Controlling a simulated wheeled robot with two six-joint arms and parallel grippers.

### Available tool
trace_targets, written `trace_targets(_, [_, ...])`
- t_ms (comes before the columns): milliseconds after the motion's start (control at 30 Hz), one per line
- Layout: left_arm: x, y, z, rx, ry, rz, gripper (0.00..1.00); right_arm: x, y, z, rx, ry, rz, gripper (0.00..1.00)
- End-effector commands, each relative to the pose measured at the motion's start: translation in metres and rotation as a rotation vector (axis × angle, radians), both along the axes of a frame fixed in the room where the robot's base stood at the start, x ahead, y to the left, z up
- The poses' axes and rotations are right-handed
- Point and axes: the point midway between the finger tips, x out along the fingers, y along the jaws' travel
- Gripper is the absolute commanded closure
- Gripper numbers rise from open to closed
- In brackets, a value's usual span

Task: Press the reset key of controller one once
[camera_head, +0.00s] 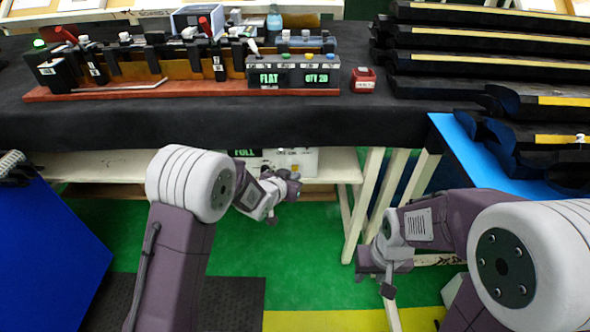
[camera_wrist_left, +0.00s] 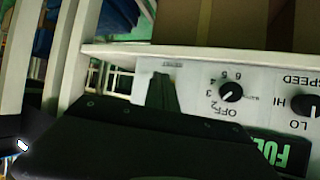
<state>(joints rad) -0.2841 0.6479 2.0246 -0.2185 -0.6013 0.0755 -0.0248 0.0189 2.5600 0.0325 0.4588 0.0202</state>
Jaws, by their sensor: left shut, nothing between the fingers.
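A white control box (camera_head: 305,158) with a green "FULL" display sits on the shelf under the table, partly hidden behind my left arm. It shows upside down in the left wrist view (camera_wrist_left: 205,72), with a numbered dial (camera_wrist_left: 231,92) and a SPEED dial (camera_wrist_left: 302,104). My left gripper (camera_head: 293,184) is shut and empty in front of this box; its dark tip (camera_wrist_left: 163,92) overlaps the panel, and contact cannot be told. A grey box (camera_head: 292,78) reading "FLAT" and "QTY 20" stands on the table with coloured buttons. No reset label is legible. My right gripper (camera_head: 388,284) hangs low, its jaw gap unclear.
A fixture with clamps (camera_head: 130,65) on a red-brown base and a small red box (camera_head: 363,80) stand on the black-covered table (camera_head: 190,122). Dark trim parts (camera_head: 480,60) are stacked at the right. White shelf legs (camera_head: 362,205) stand between my arms. Green floor is open below.

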Motion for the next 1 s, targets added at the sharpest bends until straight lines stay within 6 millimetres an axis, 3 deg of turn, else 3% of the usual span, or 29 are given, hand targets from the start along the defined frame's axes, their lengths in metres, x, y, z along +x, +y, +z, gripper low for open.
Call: trace_targets(1000, [0.0101,0.0002,0.0001,0.0,0.001,0.0,1.0,0.0,0.0,0.0031,0.0,0.0,0.0,0.64])
